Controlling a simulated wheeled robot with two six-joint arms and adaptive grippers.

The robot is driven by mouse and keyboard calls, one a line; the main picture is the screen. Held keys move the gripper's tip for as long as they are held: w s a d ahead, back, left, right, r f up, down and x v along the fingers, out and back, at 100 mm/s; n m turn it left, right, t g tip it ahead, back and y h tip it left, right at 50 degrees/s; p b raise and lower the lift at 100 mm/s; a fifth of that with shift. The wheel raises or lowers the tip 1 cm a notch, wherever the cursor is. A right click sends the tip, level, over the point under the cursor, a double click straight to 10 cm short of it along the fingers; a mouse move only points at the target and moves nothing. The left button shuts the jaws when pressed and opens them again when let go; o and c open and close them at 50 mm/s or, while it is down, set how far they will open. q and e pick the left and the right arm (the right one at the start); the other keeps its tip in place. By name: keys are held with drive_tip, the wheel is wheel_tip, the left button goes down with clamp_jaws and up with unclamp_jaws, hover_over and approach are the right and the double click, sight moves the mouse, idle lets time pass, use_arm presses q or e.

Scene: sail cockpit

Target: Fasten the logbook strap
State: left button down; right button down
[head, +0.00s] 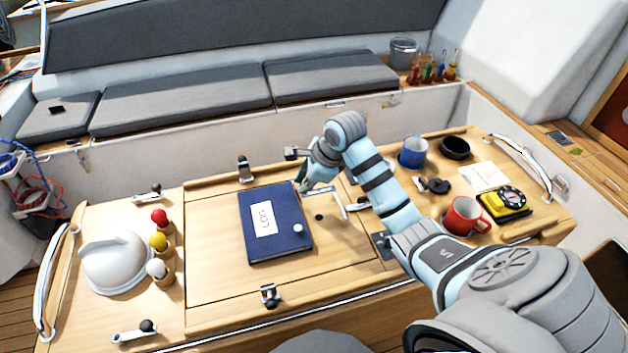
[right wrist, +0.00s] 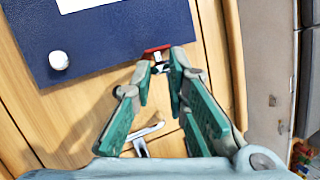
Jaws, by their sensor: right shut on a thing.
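The dark blue logbook (head: 262,248) lies closed on the wooden table, with a white LOG label on its cover. A white round stud (head: 298,228) sits near its right edge; the stud also shows in the right wrist view (right wrist: 59,60). My right gripper (head: 303,187) is low at the book's upper right edge. In the right wrist view, its green-padded fingers (right wrist: 161,68) are closed together on a small red strap (right wrist: 157,50) beside the book's edge. The fingers hide much of the strap. My left gripper is not in view.
A metal T-shaped handle (head: 345,205) stands just right of the book. A red mug (head: 464,216), a blue mug (head: 413,152) and a yellow instrument (head: 505,204) are further right. A white dome (head: 112,262) and colored knobs are left. The wood left of the book is clear.

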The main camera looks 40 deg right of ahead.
drive_tip(key=shift+w+a+n+g+h, duration=0.15)
drive_tip(key=shift+w+a+g+h, duration=0.1)
drive_tip(key=shift+a+h, duration=0.35)
drive_tip(key=shift+w+a+n+g+h, duration=0.15)
drive_tip(key=shift+a+g+h, duration=0.1)
drive_tip(key=shift+a+h, duration=0.3)
drive_tip(key=h, duration=0.1)
drive_tip(key=a+h, duration=0.1)
drive_tip(key=shift+w+a+f+g+h, duration=0.2)
drive_tip(key=shift+a+g+h, duration=0.1)
drive_tip(key=shift+g+h, duration=0.1)
drive_tip(key=shift+w+a+f+n+g+h+b, duration=0.25)
drive_tip(key=shift+a+n+h+b, duration=0.2)
drive_tip(key=shift+h, duration=0.3)
drive_tip(key=shift+a+f+g+h+b, duration=0.25)
drive_tip(key=shift+f+h+b, duration=0.05)
drive_tip(key=shift+h, duration=0.1)
drive_tip(key=c, duration=2.3)
unclamp_jaws()
drive_tip(key=shift+w+h, duration=0.1)
drive_tip(key=shift+h, duration=0.2)
drive_tip(key=o, duration=0.6)
drive_tip(key=shift+r, duration=0.15)
drive_tip(key=shift+o, duration=0.8)
drive_tip(key=shift+d, duration=0.15)
